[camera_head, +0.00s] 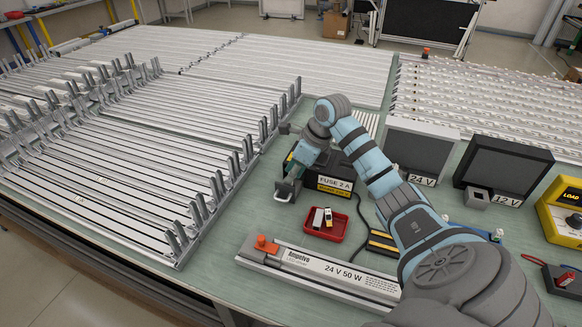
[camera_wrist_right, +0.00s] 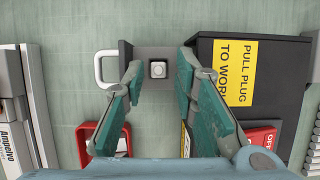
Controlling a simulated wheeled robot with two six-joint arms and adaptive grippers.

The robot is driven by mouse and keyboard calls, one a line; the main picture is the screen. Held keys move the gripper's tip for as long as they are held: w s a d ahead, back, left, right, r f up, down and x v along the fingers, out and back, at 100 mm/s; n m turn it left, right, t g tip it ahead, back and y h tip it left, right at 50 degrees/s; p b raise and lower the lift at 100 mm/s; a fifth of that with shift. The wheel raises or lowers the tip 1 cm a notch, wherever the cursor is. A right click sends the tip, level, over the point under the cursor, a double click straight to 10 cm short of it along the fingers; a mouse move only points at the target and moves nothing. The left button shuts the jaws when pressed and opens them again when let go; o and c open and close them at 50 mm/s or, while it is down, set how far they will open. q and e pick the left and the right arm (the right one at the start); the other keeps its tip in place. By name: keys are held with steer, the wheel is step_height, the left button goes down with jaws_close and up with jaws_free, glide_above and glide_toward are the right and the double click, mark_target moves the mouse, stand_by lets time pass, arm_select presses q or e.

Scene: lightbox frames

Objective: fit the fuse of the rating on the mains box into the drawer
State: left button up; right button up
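The black mains box (camera_head: 345,170) stands mid-table with a white "FUSE 2 A" label (camera_head: 335,183). In the right wrist view its grey drawer (camera_wrist_right: 142,52) is pulled out, with a pale handle (camera_wrist_right: 98,70) on the left. A small pale square piece with a round top (camera_wrist_right: 158,69) sits in the drawer; I cannot tell whether it is a fuse or a socket. My right gripper (camera_wrist_right: 158,80) is open above the drawer, its fingers apart on either side of that piece. A red tray (camera_head: 312,232) in front of the box holds fuses (camera_head: 322,217). My left gripper is out of view.
A "24 V 50 W" light bar (camera_head: 330,268) lies in front of the tray. A "24 V" unit (camera_head: 415,150), a "12 V" unit (camera_head: 500,165) and a yellow "LOAD" box (camera_head: 562,212) stand to the right. Frame rails (camera_head: 130,150) cover the left side.

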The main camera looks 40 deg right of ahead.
steer(key=v, duration=1)
steer(key=shift+s+r, duration=0.2)
steer(key=shift+r, duration=0.15)
